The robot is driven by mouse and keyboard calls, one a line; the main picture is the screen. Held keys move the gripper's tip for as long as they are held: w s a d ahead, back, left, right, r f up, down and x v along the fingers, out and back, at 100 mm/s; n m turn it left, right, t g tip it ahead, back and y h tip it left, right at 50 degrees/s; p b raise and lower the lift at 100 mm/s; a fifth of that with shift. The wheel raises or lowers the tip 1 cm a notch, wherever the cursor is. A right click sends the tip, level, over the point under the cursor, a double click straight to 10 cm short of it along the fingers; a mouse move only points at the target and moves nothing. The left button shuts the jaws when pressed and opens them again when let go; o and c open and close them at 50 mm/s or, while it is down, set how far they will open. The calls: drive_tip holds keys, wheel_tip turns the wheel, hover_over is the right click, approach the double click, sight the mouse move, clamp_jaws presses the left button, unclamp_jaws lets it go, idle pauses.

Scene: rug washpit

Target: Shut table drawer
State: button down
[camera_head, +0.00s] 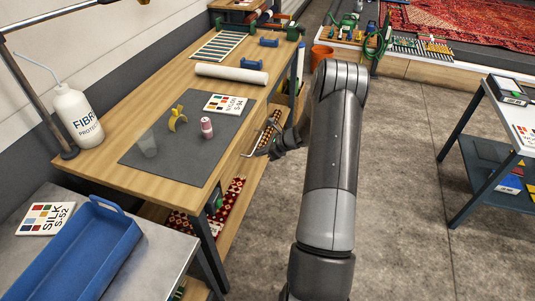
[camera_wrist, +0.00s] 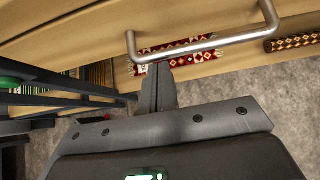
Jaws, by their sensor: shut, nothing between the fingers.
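The wooden table (camera_head: 110,168) stands left of my arm in the head view. A silver bar handle (camera_wrist: 205,42) crosses the top of the wrist view, fixed to a pale wood drawer front (camera_wrist: 80,40). The handle also shows thinly at the table's right edge in the head view (camera_head: 258,146). My gripper (camera_wrist: 158,72) is shut and empty, its fingertips just below the handle's left part in the wrist view. I cannot tell whether they touch the handle or front. In the head view my gripper (camera_head: 270,150) is beside the table edge. How far out the drawer stands is unclear.
A grey mat (camera_head: 170,165) on the table carries a yellow object (camera_head: 177,119), a pink-and-white bottle (camera_head: 207,128) and a card (camera_head: 228,104). A blue tray (camera_head: 75,255) is at lower left. A dark-framed table (camera_head: 480,160) stands right. The floor between is clear.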

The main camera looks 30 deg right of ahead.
drive_tip(key=shift+w+a, duration=0.3)
drive_tip(key=shift+a, duration=0.2)
drive_tip(key=s+d+r, duration=0.6)
drive_tip(key=s+d, duration=0.3)
drive_tip(key=s+a+r+n+g+h, duration=0.15)
drive_tip(key=s+a+r+n, duration=0.25)
drive_tip(key=a+r+n, duration=0.45)
drive_tip(key=s+a+r+n+g+h, duration=0.1)
drive_tip(key=s+a+r+n+g, duration=0.3)
drive_tip(key=a+r, duration=0.65)
drive_tip(key=s+a+r+n+t+h, duration=0.2)
drive_tip(key=s+a+r+n, duration=0.2)
drive_tip(key=s+n, duration=0.3)
drive_tip(key=s+a+r+n+t+h, duration=0.2)
drive_tip(key=s+a+r+n, duration=0.2)
drive_tip(key=s, duration=0.9)
drive_tip(key=r+n, duration=0.1)
drive_tip(key=n, duration=0.2)
drive_tip(key=shift+a+r, duration=0.2)
drive_tip(key=shift+r, duration=0.1)
